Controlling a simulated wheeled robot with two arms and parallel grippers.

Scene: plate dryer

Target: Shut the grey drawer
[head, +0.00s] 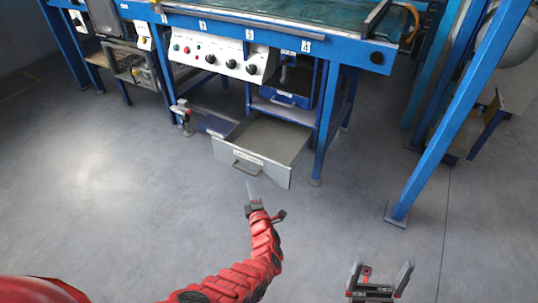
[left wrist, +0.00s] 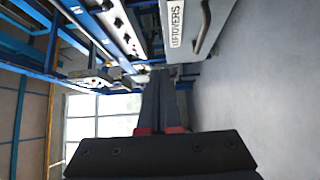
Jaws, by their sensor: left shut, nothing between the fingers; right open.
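The grey drawer (head: 268,140) is pulled out from under the blue workbench in the head view. Its front carries a label and a curved handle (head: 246,169). In the left wrist view the drawer front (left wrist: 178,48) shows at the top, with the label "LEFTOVERS" and the handle (left wrist: 205,28). My left gripper (head: 252,188) is shut and empty, just in front of the drawer front and below the handle in the picture; I cannot tell whether it touches. My right gripper (head: 381,276) is open and empty at the bottom right, well away from the drawer.
A blue drawer (head: 287,91) sits above the grey one in the blue workbench (head: 376,58). A control panel (head: 215,57) with knobs is to the left. A slanting blue post (head: 432,131) stands at the right. The floor in front is clear.

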